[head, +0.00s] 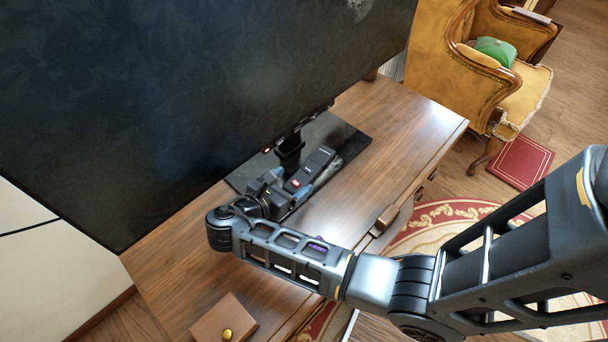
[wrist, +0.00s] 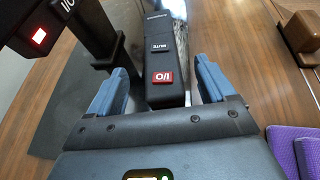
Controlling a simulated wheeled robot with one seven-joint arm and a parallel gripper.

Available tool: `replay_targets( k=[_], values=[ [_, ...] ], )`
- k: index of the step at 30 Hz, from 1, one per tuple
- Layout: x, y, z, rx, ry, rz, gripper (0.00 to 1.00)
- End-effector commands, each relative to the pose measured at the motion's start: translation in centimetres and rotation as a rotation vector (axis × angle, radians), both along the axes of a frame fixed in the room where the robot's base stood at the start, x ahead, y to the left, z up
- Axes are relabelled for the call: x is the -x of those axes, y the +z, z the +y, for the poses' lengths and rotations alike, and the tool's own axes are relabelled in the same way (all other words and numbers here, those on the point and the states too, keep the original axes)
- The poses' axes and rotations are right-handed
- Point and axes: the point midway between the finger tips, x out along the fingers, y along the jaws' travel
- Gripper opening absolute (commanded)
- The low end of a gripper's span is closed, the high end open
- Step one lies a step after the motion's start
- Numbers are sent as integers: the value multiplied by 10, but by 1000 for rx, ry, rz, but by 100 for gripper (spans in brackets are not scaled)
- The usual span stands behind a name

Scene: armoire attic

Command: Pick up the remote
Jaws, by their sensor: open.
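The remote (head: 311,168) is a dark, narrow bar with a red power button. It lies on the black base plate of the television stand. In the wrist view the remote (wrist: 165,62) lies lengthwise between the two blue fingers of my gripper (wrist: 162,88), its button end close to the palm. My gripper (head: 290,191) is open, with one finger on each side of the remote and a visible gap at the sides. I cannot tell whether any finger touches it. My arm hides part of the desk in the head view.
A large dark television (head: 180,90) stands over the wooden desk (head: 405,120), its post (head: 289,150) close beside the remote. A brown box (head: 224,320) lies at the front left. A purple item (wrist: 290,150) is right of my gripper. The desk's right side is clear.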

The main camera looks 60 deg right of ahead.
Motion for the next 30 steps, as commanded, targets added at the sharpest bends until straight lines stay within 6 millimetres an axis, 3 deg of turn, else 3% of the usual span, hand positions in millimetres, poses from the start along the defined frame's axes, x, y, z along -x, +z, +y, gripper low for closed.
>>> replay_targets(
  k=[12,21,30],
  values=[
    [8,-22,-46,-1,-3,0,83],
    [8,-24,-50,-2,0,-1,83],
    [8,-23,-50,-1,0,-1,55]
  ],
)
